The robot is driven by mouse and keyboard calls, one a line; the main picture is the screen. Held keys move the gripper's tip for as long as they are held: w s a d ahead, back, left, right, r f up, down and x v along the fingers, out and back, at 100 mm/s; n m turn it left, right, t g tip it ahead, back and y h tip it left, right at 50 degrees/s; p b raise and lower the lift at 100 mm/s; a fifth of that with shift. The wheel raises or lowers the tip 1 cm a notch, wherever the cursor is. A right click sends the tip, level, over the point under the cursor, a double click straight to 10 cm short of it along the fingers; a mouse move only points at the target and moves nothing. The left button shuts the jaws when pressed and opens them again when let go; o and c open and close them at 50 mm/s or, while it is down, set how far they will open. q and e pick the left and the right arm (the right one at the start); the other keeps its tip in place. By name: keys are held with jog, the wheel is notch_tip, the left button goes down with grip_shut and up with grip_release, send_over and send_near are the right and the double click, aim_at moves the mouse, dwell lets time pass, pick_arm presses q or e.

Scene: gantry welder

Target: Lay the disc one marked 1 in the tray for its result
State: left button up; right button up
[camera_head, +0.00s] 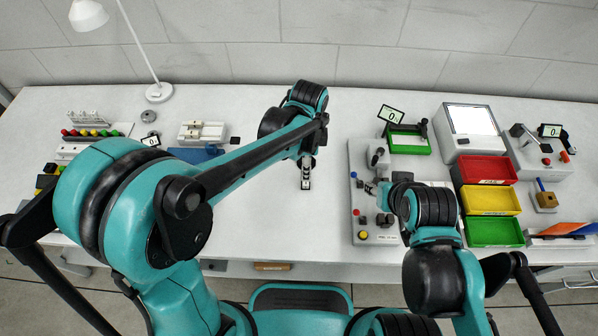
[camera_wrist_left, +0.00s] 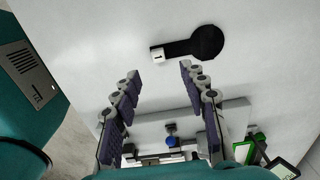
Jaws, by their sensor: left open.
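A flat black disc (camera_wrist_left: 207,43) with a bar-like stem lies on the white table in the left wrist view. A white tag marked 1 (camera_wrist_left: 157,55) sits at the stem's end. My left gripper (camera_wrist_left: 160,78) is open and empty, its fingertips just short of the tag and stem. In the head view the left gripper (camera_head: 306,160) points down at the table, and the disc is mostly hidden by the arm. A red tray (camera_head: 485,182), a yellow tray (camera_head: 490,213) and a green tray (camera_head: 494,245) stand at right; their labels are too small to read surely. My right gripper (camera_head: 378,190) is over the grey panel.
The grey panel (camera_head: 360,160) carries knobs and buttons. A smaller green tray (camera_head: 408,150) and a display (camera_head: 391,115) stand behind it. A white-topped box (camera_head: 468,120) is at the back right. A lamp (camera_head: 158,93) stands back left.

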aim_at(306, 183)
pick_arm(q)
notch_tip(306, 183, down, 8)
jog(key=b, duration=0.3)
jog(key=shift+s, duration=0.1)
jog(key=shift+r, duration=0.1)
jog(key=shift+c, duration=1.2)
grip_shut()
